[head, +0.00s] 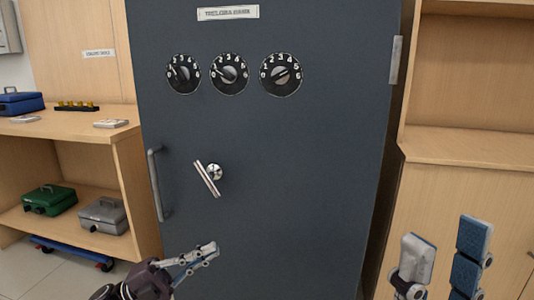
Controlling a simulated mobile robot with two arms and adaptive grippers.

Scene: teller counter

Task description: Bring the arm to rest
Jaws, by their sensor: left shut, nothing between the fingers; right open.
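My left gripper (207,253) is at the lower middle left, in front of the lower part of a dark grey safe door (300,190). Its fingers are together and hold nothing. My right gripper (442,262) is at the lower right, pointing up. Its two blue-padded fingers are apart with nothing between them. It is in front of the wooden cabinet. Most of both arms is out of the picture.
The safe door has three numbered dials (230,74), a tilted lever handle (207,178) and a vertical pull handle (155,185). On the left, a wooden shelf unit (128,160) holds a blue box (20,102), a green box (49,199) and a grey box (102,215).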

